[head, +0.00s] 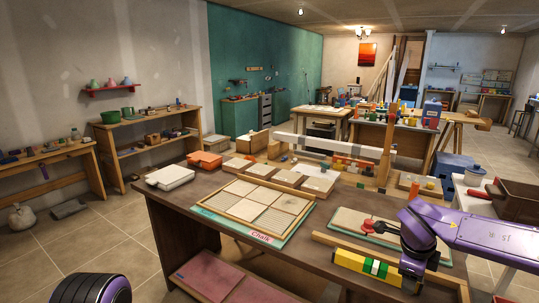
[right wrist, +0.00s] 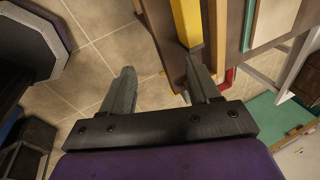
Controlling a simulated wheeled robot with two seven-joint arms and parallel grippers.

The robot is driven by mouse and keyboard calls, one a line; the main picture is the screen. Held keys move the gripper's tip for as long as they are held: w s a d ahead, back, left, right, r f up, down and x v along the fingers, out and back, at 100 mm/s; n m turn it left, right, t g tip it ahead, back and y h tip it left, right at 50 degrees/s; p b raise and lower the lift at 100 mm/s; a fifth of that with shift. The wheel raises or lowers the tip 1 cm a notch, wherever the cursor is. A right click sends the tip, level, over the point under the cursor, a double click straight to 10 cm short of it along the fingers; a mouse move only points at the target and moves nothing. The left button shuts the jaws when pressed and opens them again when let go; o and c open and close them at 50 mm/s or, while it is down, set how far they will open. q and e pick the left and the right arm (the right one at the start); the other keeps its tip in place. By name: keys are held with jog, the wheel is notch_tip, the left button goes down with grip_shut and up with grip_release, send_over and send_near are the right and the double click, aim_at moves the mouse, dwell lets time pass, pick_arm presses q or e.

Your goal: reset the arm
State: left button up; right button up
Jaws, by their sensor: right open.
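My right arm (head: 470,232) is purple and comes in from the right in the head view, bent down at the wrist over the front right of the brown workbench (head: 160,210). In the right wrist view my right gripper (right wrist: 160,88) is open, its two grey fingers apart with only tiled floor seen between them. A yellow bar (right wrist: 187,22) lies just beyond the right fingertip; I cannot tell if they touch. In the head view a yellow block (head: 350,262) with green and white parts is beside the wrist. My left gripper is not in view.
A framed board of pale tiles (head: 250,205) lies on a green mat on the bench. An orange box (head: 205,160) and a white case (head: 170,177) are at its far left. A red-brown panel (head: 235,280) is on the shelf below.

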jog(key=s+a+f+n+t+h, duration=0.15)
jog(key=s+f+n, duration=0.25)
jog(key=f, duration=0.4)
jog(key=s+a+f+n+t, duration=0.2)
jog(key=s+f+n, duration=0.25)
jog(key=f, duration=0.25)
jog(key=s+a+f+n+t, duration=0.15)
jog(key=s+f+n, duration=0.25)
jog(key=f, duration=0.4)
jog(key=s+f+n+g, duration=0.2)
jog(key=s+f+n, duration=0.1)
jog(key=s, duration=0.7)
jog(key=s+d+f+n+g, duration=0.1)
jog(key=s+f, duration=0.4)
jog(key=s, duration=0.5)
jog(key=shift+s+n+g+y, duration=0.4)
jog(key=shift+n+g+y, duration=0.1)
jog(key=shift+n, duration=0.75)
